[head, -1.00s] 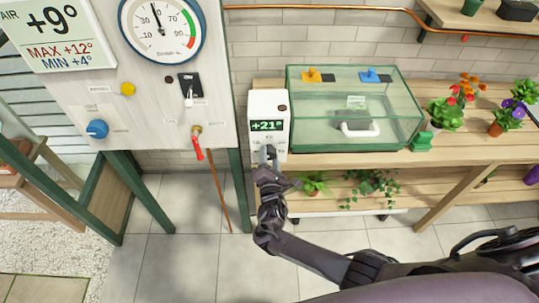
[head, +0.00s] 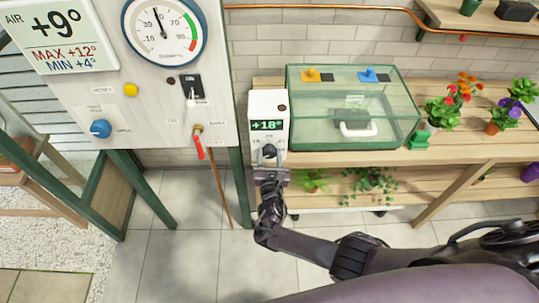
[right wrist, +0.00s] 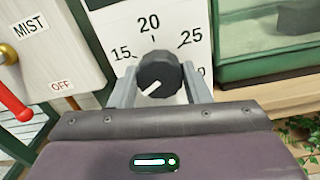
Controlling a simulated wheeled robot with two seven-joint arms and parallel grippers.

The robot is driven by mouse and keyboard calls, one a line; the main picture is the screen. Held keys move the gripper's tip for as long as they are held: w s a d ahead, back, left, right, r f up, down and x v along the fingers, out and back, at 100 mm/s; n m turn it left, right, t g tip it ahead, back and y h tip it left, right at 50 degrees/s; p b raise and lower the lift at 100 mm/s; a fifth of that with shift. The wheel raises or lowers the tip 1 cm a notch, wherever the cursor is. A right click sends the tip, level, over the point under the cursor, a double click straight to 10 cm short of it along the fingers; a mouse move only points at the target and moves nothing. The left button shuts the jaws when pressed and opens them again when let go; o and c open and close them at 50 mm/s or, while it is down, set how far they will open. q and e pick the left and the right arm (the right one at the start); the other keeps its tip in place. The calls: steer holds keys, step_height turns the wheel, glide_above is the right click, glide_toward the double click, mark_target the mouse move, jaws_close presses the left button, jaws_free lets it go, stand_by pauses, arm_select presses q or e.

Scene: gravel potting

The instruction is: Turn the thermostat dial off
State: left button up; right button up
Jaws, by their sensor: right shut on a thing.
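The thermostat (head: 256,108) is a white upright box beside the glass case, and its green display reads +18°. Its black dial (head: 269,150) is on the lower front. In the right wrist view the dial (right wrist: 158,72) has a white pointer aimed down and left, below the 15 mark; 15, 20 and 25 are printed around it. My right gripper (head: 270,162) is shut on the dial, one finger on each side, as the right wrist view (right wrist: 160,88) also shows. The finger contact is partly hidden by the gripper body. My left gripper is not in view.
A glass case (head: 350,105) stands right of the thermostat on the wooden bench (head: 450,150). A control board (head: 150,110) with a gauge, a blue knob and a red-handled valve (head: 199,146) stands close on the left. Potted plants are at the right.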

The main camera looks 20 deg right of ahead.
stand_by(0.5)
steer(key=o, duration=1)
steer(key=p+v, duration=0.1)
steer(key=v, duration=0.7)
steer(key=shift+f, duration=0.1)
